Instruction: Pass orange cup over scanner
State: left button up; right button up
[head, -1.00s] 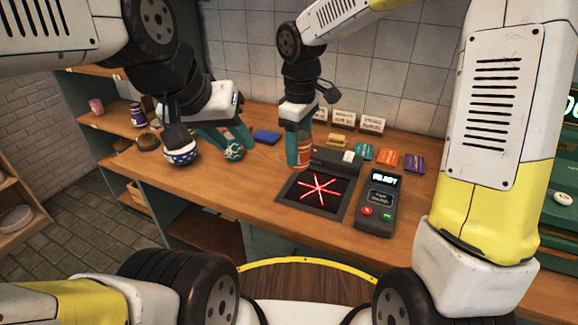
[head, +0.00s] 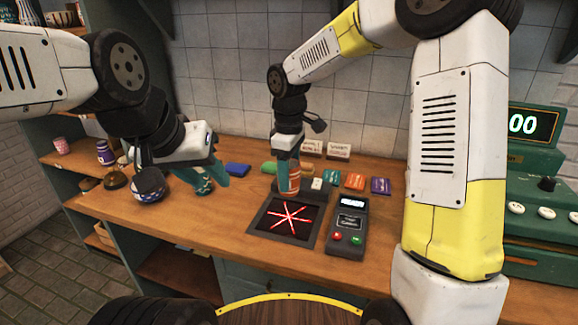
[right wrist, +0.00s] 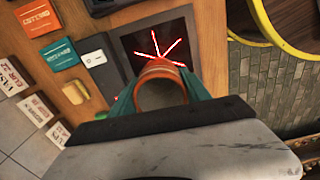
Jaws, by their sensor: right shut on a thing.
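The orange cup (head: 294,178) is held in my right gripper (head: 288,188), upright at the back edge of the scanner. In the right wrist view the orange cup (right wrist: 160,84) sits between the teal fingers, its rim overlapping the dark scanner pad (right wrist: 135,42). The scanner (head: 262,222) is a dark square pad with a red star of light lines. My left gripper (head: 203,176) has its teal fingers apart, close around a green patterned cup (head: 204,186) on the counter; contact is unclear.
A blue-white patterned bowl (head: 148,186) stands left of my left gripper. A reader (head: 349,222) with red and green buttons stands right of the scanner. Coloured packets (head: 355,181) and small signs (head: 338,150) lie behind. A green till (head: 535,200) is at the right.

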jog(key=shift+r, duration=0.1)
jog(key=shift+r, duration=2.45)
